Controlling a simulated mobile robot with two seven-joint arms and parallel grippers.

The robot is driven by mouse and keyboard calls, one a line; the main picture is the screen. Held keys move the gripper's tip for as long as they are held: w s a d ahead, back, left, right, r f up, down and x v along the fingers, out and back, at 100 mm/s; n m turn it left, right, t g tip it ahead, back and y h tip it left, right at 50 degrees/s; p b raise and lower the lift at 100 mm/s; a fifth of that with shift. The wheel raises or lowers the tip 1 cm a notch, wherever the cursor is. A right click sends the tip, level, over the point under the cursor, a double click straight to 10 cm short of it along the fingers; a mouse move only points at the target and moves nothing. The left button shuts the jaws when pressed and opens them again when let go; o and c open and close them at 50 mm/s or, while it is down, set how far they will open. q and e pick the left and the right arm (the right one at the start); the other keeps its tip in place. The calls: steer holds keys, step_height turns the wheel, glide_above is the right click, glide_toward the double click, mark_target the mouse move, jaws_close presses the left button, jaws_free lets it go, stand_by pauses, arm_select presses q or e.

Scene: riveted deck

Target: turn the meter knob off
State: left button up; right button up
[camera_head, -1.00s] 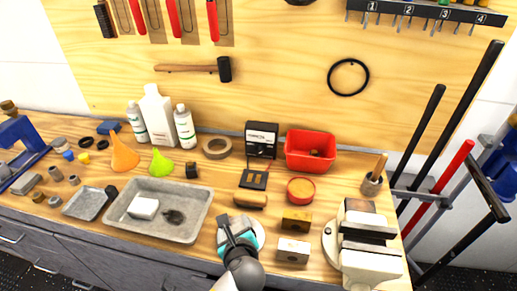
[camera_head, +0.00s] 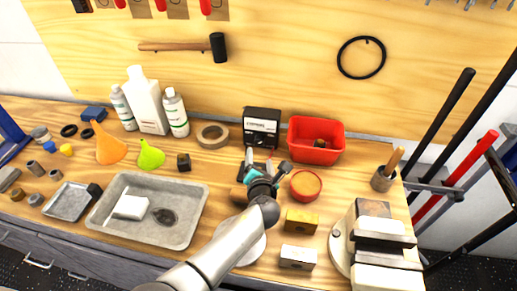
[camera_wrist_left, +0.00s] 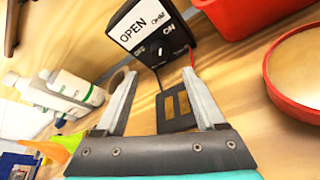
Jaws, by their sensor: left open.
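The meter (camera_head: 262,127) is a black box with a white display, standing at the back of the bench by the pegboard wall. In the left wrist view the meter (camera_wrist_left: 178,44) shows a white panel reading OPEN, with OFF and ON marks below. Its small dark knob (camera_wrist_left: 157,50) sits between those marks; I cannot tell which one it points to. My left gripper (camera_head: 259,163) is open and empty, in front of and below the meter. In the left wrist view its fingers (camera_wrist_left: 158,76) are spread, with the knob beyond them and apart. My right gripper is out of view.
A red bin (camera_head: 315,141) stands just right of the meter, and a round red tin (camera_head: 306,185) in front of it. A tape roll (camera_head: 213,135) lies to the left. A dark slotted plate (camera_wrist_left: 177,107) lies below the meter. A vise (camera_head: 377,240) stands at the right.

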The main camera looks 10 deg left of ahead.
mark_target(258, 143)
arm_select(q)
steer(key=b+x, duration=0.3)
steer(key=x, duration=0.4)
steer(key=shift+f, duration=0.1)
steer(key=shift+b+x, duration=0.7)
steer(key=shift+x, duration=0.15)
jaws_close()
